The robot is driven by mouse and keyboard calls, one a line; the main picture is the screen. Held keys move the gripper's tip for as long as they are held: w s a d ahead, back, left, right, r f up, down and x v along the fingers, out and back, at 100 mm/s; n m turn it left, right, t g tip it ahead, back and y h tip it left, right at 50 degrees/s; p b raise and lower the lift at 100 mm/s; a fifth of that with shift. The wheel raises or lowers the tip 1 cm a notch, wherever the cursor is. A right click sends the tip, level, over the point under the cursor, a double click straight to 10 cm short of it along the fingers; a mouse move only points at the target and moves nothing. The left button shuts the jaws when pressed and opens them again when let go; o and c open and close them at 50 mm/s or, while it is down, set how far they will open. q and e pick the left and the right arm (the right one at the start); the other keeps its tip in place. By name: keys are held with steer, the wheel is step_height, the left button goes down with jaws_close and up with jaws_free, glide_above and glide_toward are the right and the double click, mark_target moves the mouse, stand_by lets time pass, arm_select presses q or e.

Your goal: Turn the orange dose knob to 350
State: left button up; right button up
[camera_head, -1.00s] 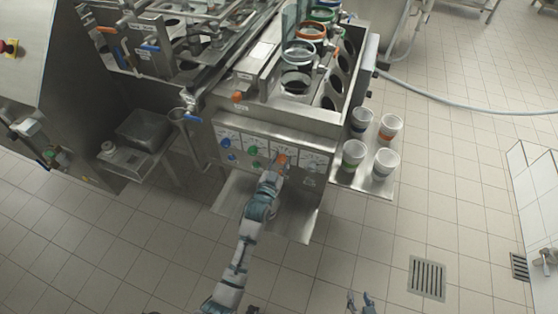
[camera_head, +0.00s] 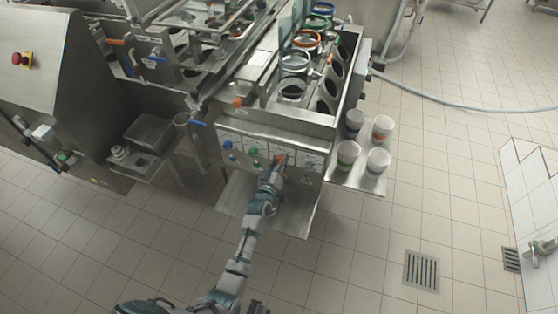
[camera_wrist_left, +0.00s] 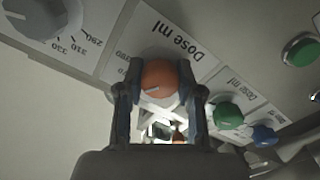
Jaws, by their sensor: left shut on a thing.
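The orange dose knob (camera_wrist_left: 159,78) sits on the machine's front panel, on a white "Dose ml" dial label (camera_wrist_left: 165,35). My left gripper (camera_wrist_left: 160,92) has one finger on each side of the knob and is shut on it. A pale pointer line shows on the knob; the number it points at cannot be read. In the head view the orange knob (camera_head: 281,159) shows just beyond my left gripper (camera_head: 276,168). My right gripper (camera_head: 257,307) shows only in part at the bottom edge.
Green (camera_wrist_left: 228,116) and blue (camera_wrist_left: 263,135) knobs sit beside the orange one, and a grey knob (camera_wrist_left: 35,15) on its other side. A green button (camera_wrist_left: 301,50) is near. Several cups stand on a side shelf (camera_head: 343,181) at right.

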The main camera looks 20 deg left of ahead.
arm_select(q)
steer(key=shift+f+n, duration=0.25)
steer(key=shift+n, duration=0.45)
steer(key=shift+s+d+f+n+p, duration=0.1)
steer(key=shift+n+p, duration=0.4)
steer(key=shift+n, duration=0.4)
arm_select(e)
step_height(320, 180, down, 4)
steer(key=shift+r, duration=0.1)
steer(key=shift+a, duration=0.1)
arm_select(q)
steer(key=o, duration=0.9)
steer(key=shift+f, duration=0.1)
steer(key=shift+o, duration=1.3)
steer(key=shift+r, duration=0.25)
arm_select(e)
steer(key=shift+w, duration=0.1)
